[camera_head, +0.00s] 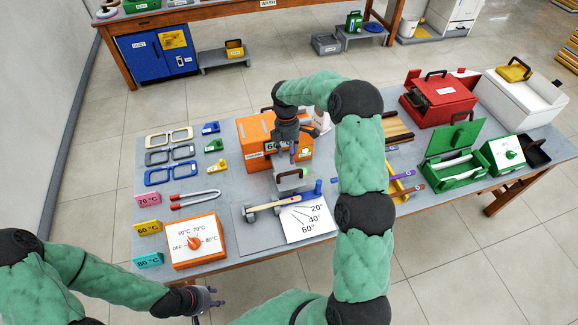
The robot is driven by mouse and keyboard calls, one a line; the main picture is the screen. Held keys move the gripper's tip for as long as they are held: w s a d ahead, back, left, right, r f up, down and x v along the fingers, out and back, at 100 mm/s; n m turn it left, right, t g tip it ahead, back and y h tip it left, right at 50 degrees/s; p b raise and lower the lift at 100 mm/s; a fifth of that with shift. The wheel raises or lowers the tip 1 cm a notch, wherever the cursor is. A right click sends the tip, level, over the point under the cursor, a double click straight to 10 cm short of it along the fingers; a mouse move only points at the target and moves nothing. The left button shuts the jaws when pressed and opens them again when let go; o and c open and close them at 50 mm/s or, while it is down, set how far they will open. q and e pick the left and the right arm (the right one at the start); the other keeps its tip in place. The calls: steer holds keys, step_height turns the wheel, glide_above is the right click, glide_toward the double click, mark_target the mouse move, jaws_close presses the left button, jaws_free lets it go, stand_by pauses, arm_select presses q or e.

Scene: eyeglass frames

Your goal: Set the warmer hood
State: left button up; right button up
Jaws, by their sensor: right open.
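The orange warmer (255,130) stands near the middle of the table, with a display on its front that starts with a 6. My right gripper (286,151) hangs in front of it, fingers down and open, and hides part of its front. A dark arched handle (290,177) shows just below the fingers; I cannot tell whether they touch or whether it belongs to the hood. The orange control box (195,258) has a dial marked OFF, 60, 70 and 80 °C. My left gripper (210,298) is open and empty off the table's front edge.
Eyeglass frames (170,155) and temperature tags (149,227) lie at the left. Red (440,97) and green (450,150) boxes stand at the right.

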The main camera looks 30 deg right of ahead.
glide_above(290, 178)
step_height(290, 178, down, 7)
steer(key=shift+w+f, duration=0.15)
jaws_close()
